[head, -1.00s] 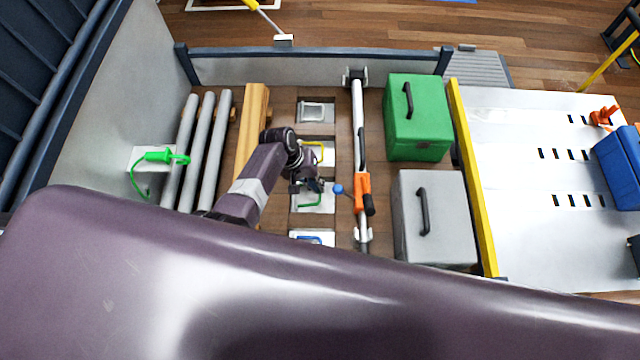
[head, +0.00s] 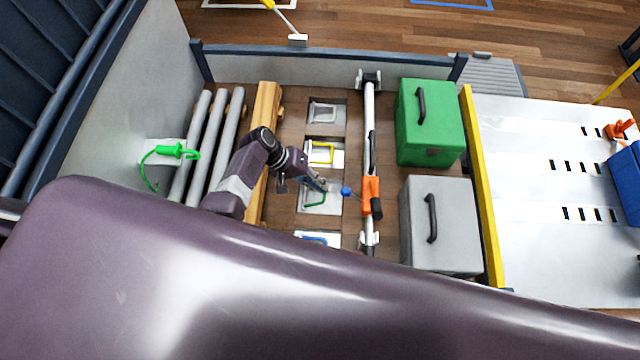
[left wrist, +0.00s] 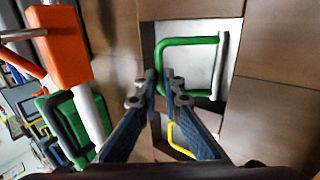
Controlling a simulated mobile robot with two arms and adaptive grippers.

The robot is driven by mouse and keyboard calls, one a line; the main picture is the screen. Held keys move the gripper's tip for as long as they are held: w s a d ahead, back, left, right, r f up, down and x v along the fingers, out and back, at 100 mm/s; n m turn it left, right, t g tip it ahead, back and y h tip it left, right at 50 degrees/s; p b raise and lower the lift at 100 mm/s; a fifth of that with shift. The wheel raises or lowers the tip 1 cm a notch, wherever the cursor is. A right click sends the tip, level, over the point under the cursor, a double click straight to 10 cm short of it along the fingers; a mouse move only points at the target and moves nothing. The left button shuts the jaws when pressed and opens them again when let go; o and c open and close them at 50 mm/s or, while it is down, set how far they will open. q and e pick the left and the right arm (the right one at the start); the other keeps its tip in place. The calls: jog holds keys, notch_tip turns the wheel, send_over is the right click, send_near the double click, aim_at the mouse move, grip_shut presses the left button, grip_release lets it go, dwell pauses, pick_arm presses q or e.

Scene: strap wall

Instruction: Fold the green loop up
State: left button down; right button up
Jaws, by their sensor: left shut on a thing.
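The green loop (head: 312,204) is a bent bar on a white plate (head: 332,204), part of a row of plates in the wooden surface. My left gripper (head: 323,187) reaches it from the left in the head view. In the left wrist view, the left gripper's fingers (left wrist: 160,77) lie on either side of the loop's long bar, shut on it. The green loop (left wrist: 190,41) stretches from the fingers to the right over its plate. The fingers hide part of the bar. My right gripper is not in view.
A yellow loop (head: 321,161) is on the neighbouring plate. To the right stand a pole with an orange clamp (head: 371,190), a green box (head: 425,142) and a grey box (head: 455,240). Grey pipes (head: 206,150) and timber (head: 265,105) lie left. My arm covers the foreground.

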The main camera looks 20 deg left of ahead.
pick_arm(q)
jog(key=c, duration=2.1)
grip_release()
jog(key=v, duration=1.2)
